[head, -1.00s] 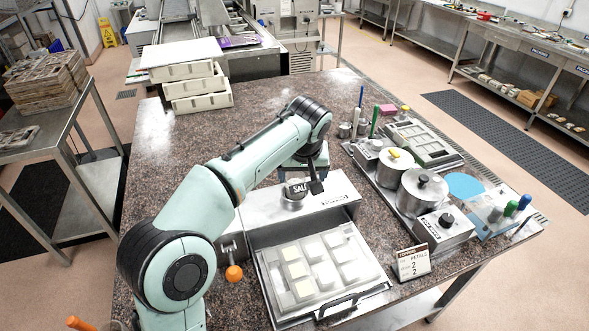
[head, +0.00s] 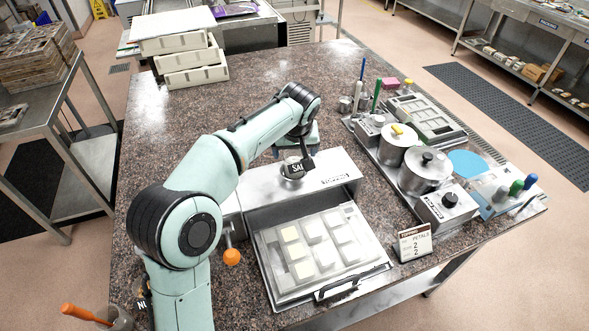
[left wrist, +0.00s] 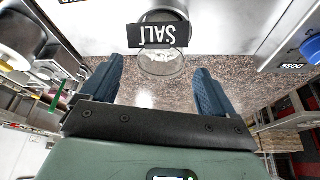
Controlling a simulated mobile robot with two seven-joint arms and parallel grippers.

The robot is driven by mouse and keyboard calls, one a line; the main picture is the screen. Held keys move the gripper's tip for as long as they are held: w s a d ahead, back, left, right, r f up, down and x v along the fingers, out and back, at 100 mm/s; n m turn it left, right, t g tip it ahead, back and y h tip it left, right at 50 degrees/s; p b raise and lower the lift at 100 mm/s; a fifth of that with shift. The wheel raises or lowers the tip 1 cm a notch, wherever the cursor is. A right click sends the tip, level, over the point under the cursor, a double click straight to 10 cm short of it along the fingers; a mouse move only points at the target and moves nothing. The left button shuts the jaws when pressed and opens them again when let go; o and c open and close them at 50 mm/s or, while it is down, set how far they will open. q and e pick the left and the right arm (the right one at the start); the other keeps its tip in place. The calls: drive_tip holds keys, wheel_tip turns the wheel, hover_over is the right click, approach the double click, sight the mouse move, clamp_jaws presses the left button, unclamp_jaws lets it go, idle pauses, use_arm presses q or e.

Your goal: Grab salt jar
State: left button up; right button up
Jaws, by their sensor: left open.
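The salt jar (head: 293,171) is a small clear jar with a black label reading SALT. It stands by the metal box (head: 325,181) in the middle of the counter. In the left wrist view the jar (left wrist: 162,62) lies just beyond and between the fingertips, its label (left wrist: 158,35) showing upside down. My left gripper (left wrist: 158,75) is open with two blue fingers apart, nothing held. In the head view the left gripper (head: 296,150) is at the jar, its fingers partly hidden by the arm. My right gripper is not in view.
A tray of pale square blocks (head: 262,240) sits in front of the metal box. Metal pots (head: 425,170) and a control box (head: 445,210) stand to the right, with a sign (head: 415,243) near the front edge. Stacked cream trays (head: 190,75) stand at the back left.

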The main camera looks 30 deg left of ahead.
sight(294, 157)
use_arm(q)
drive_tip(key=x, duration=0.4)
drive_tip(key=shift+s+d+f, duration=0.1)
drive_tip(key=shift+f, duration=0.1)
drive_tip(key=c, duration=1.2)
drive_tip(key=shift+o, duration=0.2)
drive_tip(key=shift+r, duration=0.1)
